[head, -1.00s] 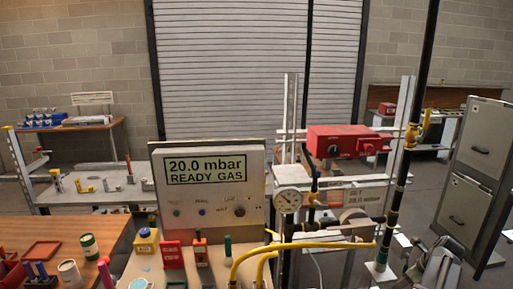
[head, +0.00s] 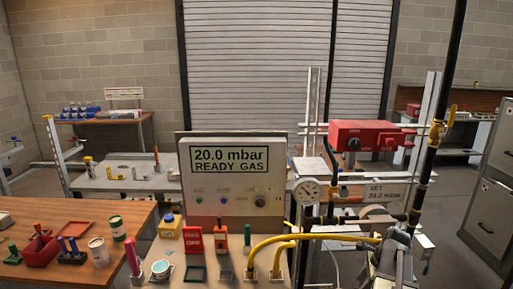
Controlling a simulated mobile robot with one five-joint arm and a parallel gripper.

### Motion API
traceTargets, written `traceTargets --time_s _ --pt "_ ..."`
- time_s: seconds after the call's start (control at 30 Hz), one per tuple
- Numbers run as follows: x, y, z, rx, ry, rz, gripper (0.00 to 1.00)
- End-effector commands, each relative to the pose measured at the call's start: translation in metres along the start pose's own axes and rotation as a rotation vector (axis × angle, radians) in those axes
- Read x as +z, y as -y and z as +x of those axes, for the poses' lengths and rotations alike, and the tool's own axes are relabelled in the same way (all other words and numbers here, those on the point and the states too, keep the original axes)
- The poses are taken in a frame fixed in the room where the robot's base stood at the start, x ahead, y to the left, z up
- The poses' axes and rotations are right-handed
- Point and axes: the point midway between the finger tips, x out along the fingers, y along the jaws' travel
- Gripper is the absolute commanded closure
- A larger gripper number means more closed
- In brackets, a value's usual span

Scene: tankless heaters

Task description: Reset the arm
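My grey arm, with what looks like my gripper (head: 397,252), shows at the lower right of the head view. It is in front of the gas pipework, near the end of the yellow hose (head: 310,238). I cannot make out its fingers or whether it holds anything. The pressure panel (head: 236,185) stands left of it and reads "20.0 mbar READY GAS". A round gauge (head: 307,191) is between the panel and my arm. A red box unit (head: 372,136) is mounted on the frame above.
A wooden bench (head: 75,225) with a red tray (head: 40,250) and cans is at left. A dark vertical pipe (head: 447,70) rises at right. Grey cabinets (head: 483,200) stand at the far right. Open floor lies between the pipework and the cabinets.

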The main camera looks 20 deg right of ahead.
Motion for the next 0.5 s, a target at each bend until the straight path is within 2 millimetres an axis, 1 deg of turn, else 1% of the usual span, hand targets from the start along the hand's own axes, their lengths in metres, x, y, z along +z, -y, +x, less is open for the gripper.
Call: traceTargets --time_s 0.03,0.07,0.1,0.17,0.2,0.27,0.3,0.37,0.4,0.5 --pt "0.034 -0.006 0.016 0.023 -0.005 -0.135 0.58" --pt "0.055 -0.010 0.024 0.038 -0.008 -0.231 0.58" --pt "0.085 -0.017 0.035 0.061 -0.012 -0.375 0.58" --pt "0.133 -0.032 0.052 0.099 -0.017 -0.614 0.58" --pt "0.165 -0.044 0.063 0.124 -0.018 -0.777 0.58" --pt "0.209 -0.065 0.077 0.160 -0.018 -1.021 0.58" --pt "0.236 -0.081 0.086 0.186 -0.016 -1.183 0.58" --pt "0.274 -0.106 0.097 0.222 -0.011 -1.415 0.58" --pt "0.295 -0.122 0.103 0.244 -0.006 -1.558 0.58" --pt "0.336 -0.157 0.114 0.289 0.006 -1.851 0.58"
